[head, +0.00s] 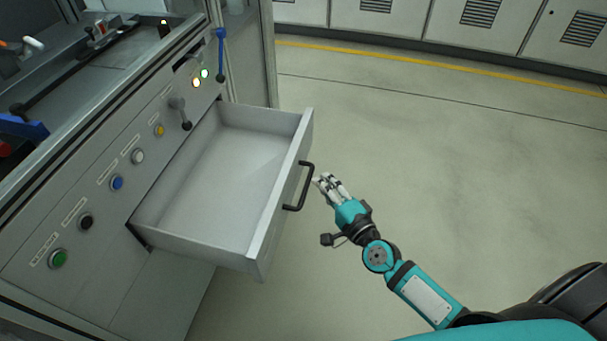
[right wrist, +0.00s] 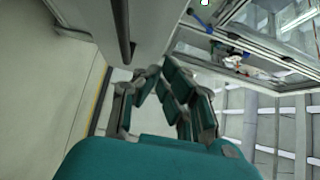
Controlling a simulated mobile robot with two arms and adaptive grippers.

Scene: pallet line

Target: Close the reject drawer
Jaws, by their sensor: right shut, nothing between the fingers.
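The reject drawer (head: 283,205) is a grey drawer pulled well out of the machine's front panel. Its inside looks empty. A black bar handle (head: 304,187) is on its front face. My right gripper (head: 323,181) is shut and empty, just to the right of the handle; I cannot tell if it touches the drawer front. In the right wrist view the dark handle bar (right wrist: 123,30) runs above the fingers of my right gripper (right wrist: 155,72). My left gripper is not in view.
The control panel (head: 120,162) beside the drawer carries coloured buttons, a black-knobbed lever (head: 181,113) and a blue-handled lever (head: 220,55). Grey cabinets (head: 390,18) line the back wall behind a yellow floor line. The floor right of the drawer is clear.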

